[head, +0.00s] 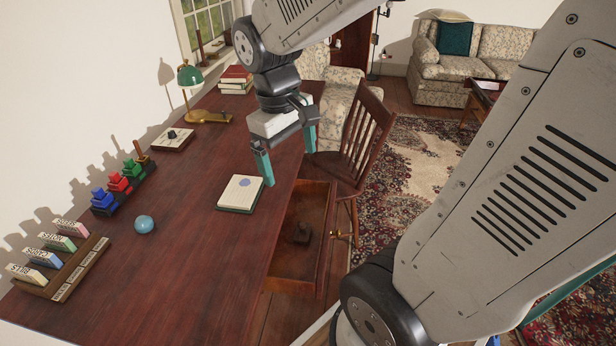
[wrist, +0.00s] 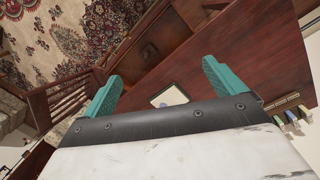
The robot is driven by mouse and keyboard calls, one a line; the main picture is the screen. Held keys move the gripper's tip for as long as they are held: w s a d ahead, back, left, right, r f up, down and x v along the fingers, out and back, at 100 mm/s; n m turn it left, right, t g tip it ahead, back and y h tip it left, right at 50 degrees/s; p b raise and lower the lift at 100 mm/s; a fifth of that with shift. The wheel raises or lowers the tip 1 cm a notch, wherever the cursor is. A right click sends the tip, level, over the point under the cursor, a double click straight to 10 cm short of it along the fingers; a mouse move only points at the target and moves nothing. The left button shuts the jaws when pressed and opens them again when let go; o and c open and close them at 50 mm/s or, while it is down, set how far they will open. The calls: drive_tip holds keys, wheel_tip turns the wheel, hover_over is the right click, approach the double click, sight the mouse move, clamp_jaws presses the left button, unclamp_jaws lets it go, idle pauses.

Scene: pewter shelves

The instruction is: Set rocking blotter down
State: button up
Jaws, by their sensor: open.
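A small dark brown object with a knob, which looks like the rocking blotter (head: 302,232), rests inside the open desk drawer (head: 285,268). It shows dimly in the wrist view (wrist: 149,50). My gripper (head: 290,168) is open, with teal fingers apart and nothing between them. It hangs above the desk's right edge, higher than the drawer and apart from the dark object. A cream pad with a blue blot (head: 240,193) lies flat on the desk, just left of the drawer.
On the desk (head: 190,255) are a green lamp (head: 190,76), stacked books (head: 236,79), a cream block with a dark top piece (head: 173,139), coloured stamps (head: 120,183), a blue ball (head: 144,224) and a card rack (head: 62,270). A wooden chair (head: 357,140) stands right of the desk.

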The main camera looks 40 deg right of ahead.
drive_tip(key=s+a+r+t, duration=0.1)
drive_tip(key=s+a+r, duration=0.1)
drive_tip(key=s, duration=0.3)
drive_tip(key=s+a+r+m+t+y, duration=0.1)
drive_tip(key=s+a+r, duration=0.1)
drive_tip(key=s, duration=0.4)
drive_tip(key=shift+a, duration=0.75)
